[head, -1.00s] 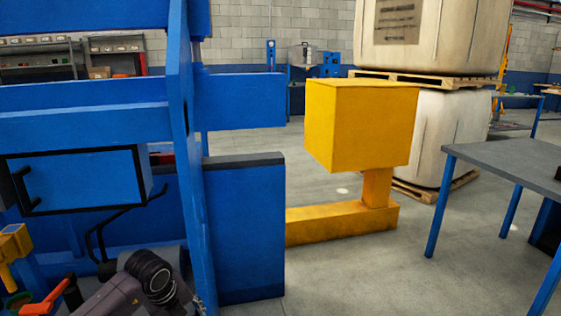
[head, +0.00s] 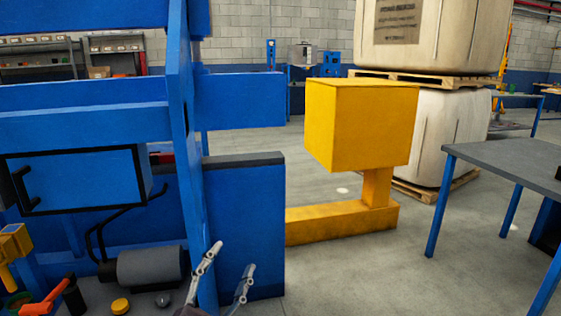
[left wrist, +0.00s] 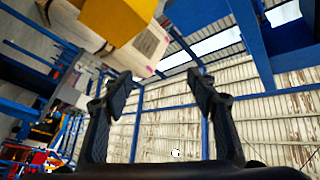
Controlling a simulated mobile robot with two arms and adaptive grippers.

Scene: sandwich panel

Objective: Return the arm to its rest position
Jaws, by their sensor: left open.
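My left gripper (head: 226,272) shows at the bottom of the head view, just in front of the blue machine's right end. Its two fingers point up and stand apart, with nothing between them. In the left wrist view the open fingers (left wrist: 160,95) frame only the far wall and roof. Most of my left arm is below the head view's edge. My right gripper is not in view.
The blue machine (head: 240,205) fills the left side. A yellow block on a post (head: 360,125) stands right of it. A grey-topped table (head: 510,160) is at the right. A grey cylinder (head: 150,266) and small tools lie at lower left. Floor between is clear.

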